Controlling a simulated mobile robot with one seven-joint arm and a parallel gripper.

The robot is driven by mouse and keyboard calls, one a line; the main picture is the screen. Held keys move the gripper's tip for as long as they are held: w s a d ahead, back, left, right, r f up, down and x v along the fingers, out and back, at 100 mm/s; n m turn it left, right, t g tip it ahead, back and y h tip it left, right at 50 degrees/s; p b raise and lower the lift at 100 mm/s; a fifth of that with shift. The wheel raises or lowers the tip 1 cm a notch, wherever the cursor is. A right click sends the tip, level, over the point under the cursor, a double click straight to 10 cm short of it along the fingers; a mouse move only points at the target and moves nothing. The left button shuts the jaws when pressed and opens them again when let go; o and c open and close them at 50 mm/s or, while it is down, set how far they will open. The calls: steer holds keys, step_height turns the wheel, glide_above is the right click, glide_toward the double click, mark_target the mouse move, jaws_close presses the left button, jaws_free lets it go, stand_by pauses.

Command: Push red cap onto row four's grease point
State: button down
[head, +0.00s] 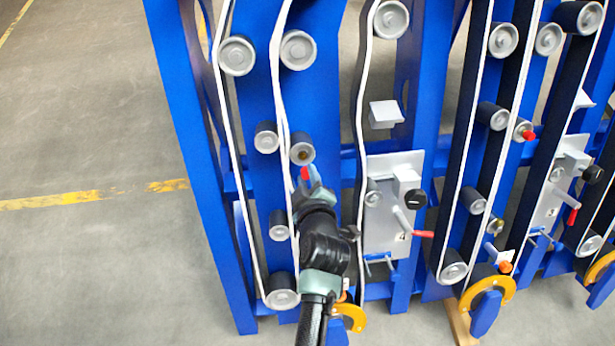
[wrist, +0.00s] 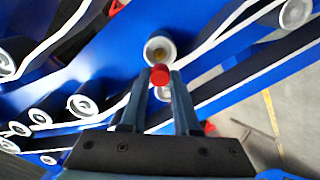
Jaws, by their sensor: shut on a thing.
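My gripper (head: 311,180) is shut on a small red cap (head: 305,173), just below a grey roller (head: 302,151) on the blue frame. In the wrist view the red cap (wrist: 160,75) sits between my two fingertips (wrist: 160,82). The roller with a brass-coloured grease point (wrist: 157,56) in its hub lies just beyond the cap. The cap appears apart from the grease point, a little below it in both views. The grease point is bare.
Several rollers with white belts run along the blue frame (head: 190,120). A grey plate (head: 385,225) with a black knob and a red-handled lever (head: 424,234) stands right of my arm. Another red cap (head: 529,135) sits on a roller farther right. Open floor lies left.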

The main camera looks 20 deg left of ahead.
mark_target(303, 159)
stand_by(0.3)
steer(key=shift+w+f+b, duration=0.2)
steer(key=shift+b, duration=0.2)
steer(key=b+x, duration=0.3)
steer(key=shift+w+a+f, duration=0.2)
steer(key=shift+w+f, duration=0.05)
steer(key=shift+w+a, duration=0.15)
steer(key=shift+w, duration=0.2)
steer(key=shift+w+f+b, duration=0.1)
steer(key=shift+f+b, duration=0.05)
steer(key=shift+b, duration=0.35)
stand_by(0.3)
steer(key=shift+b+x, duration=0.85)
steer(key=shift+x, duration=0.05)
steer(key=shift+s+r+p, duration=0.4)
steer(key=shift+p, duration=0.15)
steer(key=shift+p+v, duration=0.9)
steer(key=shift+v, duration=0.7)
